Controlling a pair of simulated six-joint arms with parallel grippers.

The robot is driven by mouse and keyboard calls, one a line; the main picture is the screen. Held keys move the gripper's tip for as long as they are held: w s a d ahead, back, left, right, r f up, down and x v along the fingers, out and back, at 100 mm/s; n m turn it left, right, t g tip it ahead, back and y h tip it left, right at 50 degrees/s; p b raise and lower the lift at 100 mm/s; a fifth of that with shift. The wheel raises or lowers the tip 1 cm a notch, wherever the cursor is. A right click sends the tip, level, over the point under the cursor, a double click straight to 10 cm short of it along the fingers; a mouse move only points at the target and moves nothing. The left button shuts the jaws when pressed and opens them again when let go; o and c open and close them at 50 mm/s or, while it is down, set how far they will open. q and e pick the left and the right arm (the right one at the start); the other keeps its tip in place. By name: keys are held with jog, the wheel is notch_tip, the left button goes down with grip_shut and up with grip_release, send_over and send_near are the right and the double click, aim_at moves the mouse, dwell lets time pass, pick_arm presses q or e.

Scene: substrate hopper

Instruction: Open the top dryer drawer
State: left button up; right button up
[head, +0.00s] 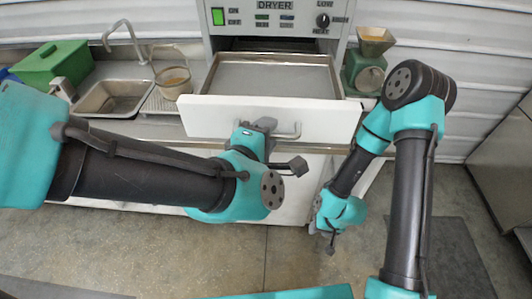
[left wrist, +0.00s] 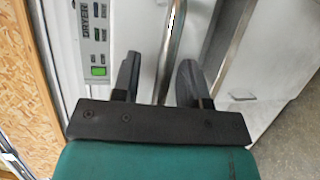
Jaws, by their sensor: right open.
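The top dryer drawer (head: 265,112) is pulled out of the dryer (head: 275,15), and its empty-looking grey tray floor shows in the head view. Its bar handle (head: 287,131) is on the white front, and the bar (left wrist: 172,45) also shows in the left wrist view. My left gripper (head: 262,127) is at the handle. In the left wrist view the fingers (left wrist: 158,80) stand apart with the bar running between them, and a gap shows beside the left finger. My right gripper (head: 328,238) is open, low and right of the drawer, away from it.
A sink (head: 113,97), a green box (head: 52,64) and a beaker-like container (head: 174,82) are on the counter at left. A green scale (head: 364,72) stands right of the dryer. Bare floor (head: 225,255) lies in front of the cabinets.

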pick_arm(q)
jog(key=o, duration=0.4)
jog(key=r, duration=0.3)
jog(key=shift+s+r, duration=0.35)
jog(key=s, duration=0.5)
jog(key=s+a, duration=0.1)
jog(key=s, duration=0.4)
jog(key=s+r, duration=0.1)
jog(key=s, duration=0.4)
jog(key=shift+s+a, duration=0.15)
jog(key=shift+a, duration=0.15)
jog(key=c, duration=0.4)
